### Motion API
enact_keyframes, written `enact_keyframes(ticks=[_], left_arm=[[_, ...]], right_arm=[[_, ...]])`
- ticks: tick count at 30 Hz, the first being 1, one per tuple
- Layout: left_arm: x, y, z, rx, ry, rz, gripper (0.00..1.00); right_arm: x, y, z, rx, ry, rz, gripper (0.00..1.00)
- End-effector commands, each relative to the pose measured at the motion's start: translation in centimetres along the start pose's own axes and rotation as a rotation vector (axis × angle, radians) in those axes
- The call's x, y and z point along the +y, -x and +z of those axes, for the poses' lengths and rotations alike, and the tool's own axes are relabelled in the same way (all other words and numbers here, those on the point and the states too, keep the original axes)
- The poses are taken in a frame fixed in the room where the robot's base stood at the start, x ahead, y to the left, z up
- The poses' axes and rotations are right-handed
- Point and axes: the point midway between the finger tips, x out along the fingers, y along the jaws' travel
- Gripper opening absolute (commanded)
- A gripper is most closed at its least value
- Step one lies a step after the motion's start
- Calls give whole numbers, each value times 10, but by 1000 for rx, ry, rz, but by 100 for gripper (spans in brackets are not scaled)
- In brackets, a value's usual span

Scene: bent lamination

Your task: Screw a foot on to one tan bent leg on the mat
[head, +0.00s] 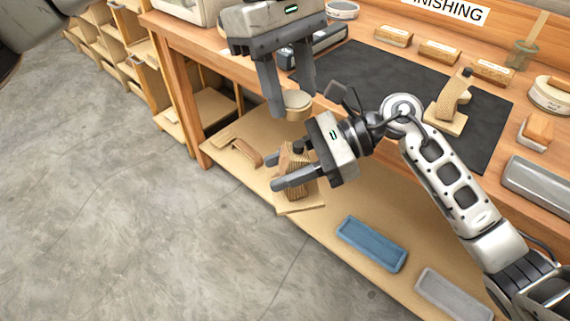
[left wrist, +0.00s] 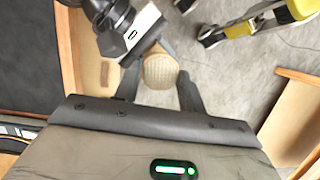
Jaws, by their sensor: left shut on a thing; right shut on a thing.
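My left gripper (head: 288,108) is shut on a round tan foot (head: 297,102), held in the air in front of the bench edge. In the left wrist view the foot (left wrist: 160,70) shows as a ribbed disc between the fingertips. My right gripper (head: 284,172) is shut on a tan bent leg (head: 296,156) with a flat plate at its lower end, below and close to the foot. The fingers hide part of this leg. Another tan bent leg (head: 455,93) stands on the dark mat (head: 380,75), with a dark tip at its top.
Wooden blocks (head: 393,36) line the back of the bench. A blue tray (head: 371,243) and a grey tray (head: 452,292) lie on the lower shelf, with a brown piece (head: 246,151) at its left. Open floor (head: 130,220) lies at left.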

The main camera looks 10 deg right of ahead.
Motion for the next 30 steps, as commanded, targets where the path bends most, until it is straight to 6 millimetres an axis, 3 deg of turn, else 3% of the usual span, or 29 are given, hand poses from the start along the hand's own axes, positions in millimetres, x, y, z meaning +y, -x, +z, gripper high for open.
enact_keyframes(ticks=[4,16,30], left_arm=[[5,1,8,1,21,6,19],[5,-1,7,1,22,6,19],[4,-36,-3,1,22,5,19]], right_arm=[[0,0,1,-1,1,0,0],[0,0,1,-1,1,0,0],[0,0,1,-1,1,0,0]])
